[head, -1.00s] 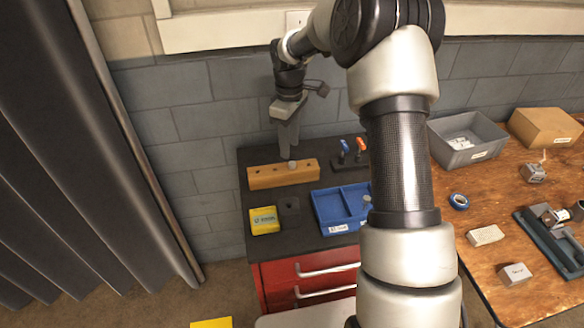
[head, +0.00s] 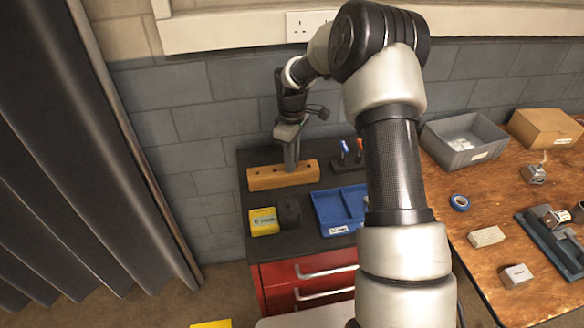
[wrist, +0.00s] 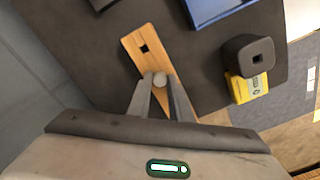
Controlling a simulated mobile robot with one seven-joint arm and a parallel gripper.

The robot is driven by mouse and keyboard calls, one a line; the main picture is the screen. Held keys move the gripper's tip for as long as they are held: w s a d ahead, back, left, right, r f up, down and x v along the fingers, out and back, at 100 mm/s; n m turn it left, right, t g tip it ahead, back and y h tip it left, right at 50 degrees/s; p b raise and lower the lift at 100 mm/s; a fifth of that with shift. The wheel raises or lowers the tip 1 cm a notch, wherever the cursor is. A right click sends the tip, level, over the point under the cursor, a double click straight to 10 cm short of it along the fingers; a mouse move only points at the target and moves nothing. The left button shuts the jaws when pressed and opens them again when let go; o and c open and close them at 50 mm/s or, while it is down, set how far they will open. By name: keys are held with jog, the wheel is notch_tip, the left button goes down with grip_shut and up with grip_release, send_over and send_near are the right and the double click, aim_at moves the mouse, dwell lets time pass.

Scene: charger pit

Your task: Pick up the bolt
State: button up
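The bolt (wrist: 160,79) shows its round, light grey head in the wrist view. It stands in a wooden block (wrist: 134,45) with square holes; its shank is hidden in the block. The block (head: 262,179) also shows in the head view, on the dark cabinet top. My gripper (wrist: 160,84) points down at the block with one finger on each side of the bolt head. The fingers look apart, with wood visible between them. In the head view my gripper (head: 291,166) is over the block's right half and hides the bolt.
A black block with a square hole (head: 289,213) stands beside a yellow box (head: 264,222) in front. A blue tray (head: 335,230) is to the right, partly behind my arm, with upright tools (head: 345,150) behind it. A wooden bench (head: 480,210) stands further right.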

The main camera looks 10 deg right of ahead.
grip_shut()
notch_tip(320, 180, up, 10)
jog(key=shift+p, duration=0.45)
